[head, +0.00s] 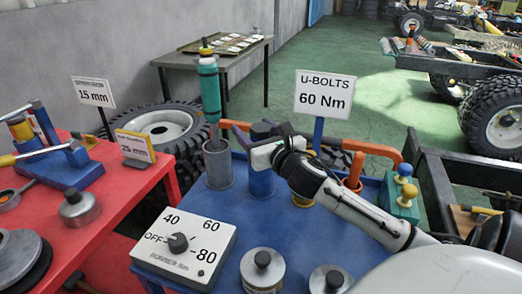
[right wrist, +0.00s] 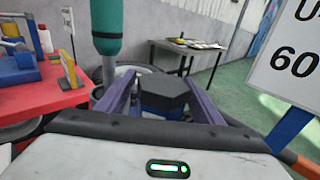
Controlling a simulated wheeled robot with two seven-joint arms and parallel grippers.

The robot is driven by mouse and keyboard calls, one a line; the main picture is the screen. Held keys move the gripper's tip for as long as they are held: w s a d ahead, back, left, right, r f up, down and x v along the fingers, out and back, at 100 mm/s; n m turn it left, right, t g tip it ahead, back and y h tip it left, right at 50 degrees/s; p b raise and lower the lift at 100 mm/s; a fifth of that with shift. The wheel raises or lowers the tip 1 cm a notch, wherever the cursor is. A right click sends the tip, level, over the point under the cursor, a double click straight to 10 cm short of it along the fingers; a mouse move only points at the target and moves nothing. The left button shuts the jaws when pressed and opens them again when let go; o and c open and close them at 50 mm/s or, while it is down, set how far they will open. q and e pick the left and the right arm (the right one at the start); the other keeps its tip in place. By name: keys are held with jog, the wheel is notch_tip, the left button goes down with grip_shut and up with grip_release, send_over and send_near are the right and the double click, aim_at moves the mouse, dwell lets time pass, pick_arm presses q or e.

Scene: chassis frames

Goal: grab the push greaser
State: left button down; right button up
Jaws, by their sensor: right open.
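My left gripper is not in view.
A selector box (head: 185,246) and metal lidded pots (head: 262,270) stand at the front of the blue table. A U-bolts sign (head: 324,94) and an orange bar (head: 365,149) are close to my right gripper. A red table (head: 105,225) is at left.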

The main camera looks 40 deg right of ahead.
grip_shut()
jog(key=shift+r, duration=0.1)
